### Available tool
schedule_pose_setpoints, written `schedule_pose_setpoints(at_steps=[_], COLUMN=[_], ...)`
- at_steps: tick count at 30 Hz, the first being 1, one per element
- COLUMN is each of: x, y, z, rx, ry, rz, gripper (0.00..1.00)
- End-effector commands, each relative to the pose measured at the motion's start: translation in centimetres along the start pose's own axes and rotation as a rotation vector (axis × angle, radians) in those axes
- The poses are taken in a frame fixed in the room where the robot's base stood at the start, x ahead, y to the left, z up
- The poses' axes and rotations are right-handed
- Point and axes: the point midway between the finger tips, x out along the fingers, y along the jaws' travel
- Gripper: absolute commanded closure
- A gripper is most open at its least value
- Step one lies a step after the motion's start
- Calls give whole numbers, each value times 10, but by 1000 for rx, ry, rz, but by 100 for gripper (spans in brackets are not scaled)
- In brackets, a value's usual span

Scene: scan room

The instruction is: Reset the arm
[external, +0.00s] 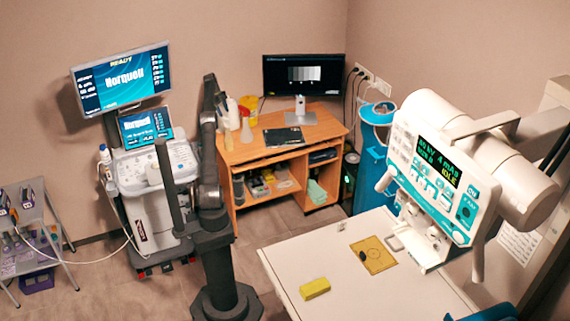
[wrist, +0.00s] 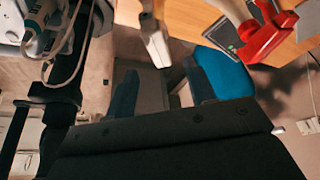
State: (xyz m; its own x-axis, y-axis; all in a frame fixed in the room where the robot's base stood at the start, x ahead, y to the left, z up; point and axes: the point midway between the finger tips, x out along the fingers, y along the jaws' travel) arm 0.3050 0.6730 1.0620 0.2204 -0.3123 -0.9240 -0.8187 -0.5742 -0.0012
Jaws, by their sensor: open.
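In the external view the gripper is too dark and small against the arm to make out clearly. A tan square plate with a circle mark (external: 373,254) and a small dark object (external: 362,256) lie there too.
The wooden desk (external: 264,151) with bottles and a monitor (external: 305,75) is close behind my arm. An ultrasound cart (external: 152,165) stands just left of it. The X-ray unit (external: 435,170) overhangs the table's right side. Some floor between arm and table is clear.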

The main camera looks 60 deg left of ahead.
Motion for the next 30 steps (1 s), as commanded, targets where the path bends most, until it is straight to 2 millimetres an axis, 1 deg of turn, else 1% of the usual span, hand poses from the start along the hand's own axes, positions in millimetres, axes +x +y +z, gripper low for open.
schedule_pose_setpoints(at_steps=[7,14,20,25,26,27,30], x=[3,22,50,78,79,68,56], y=[0,0,0,1,0,-1,0], z=[0,-1,0,0,0,-3,-8], rx=[0,0,-1,0,1,2,1], ry=[1,1,1,2,0,-2,-2], rz=[1,2,2,4,1,-3,-2], gripper=[50,50,50,50,50,50,50])
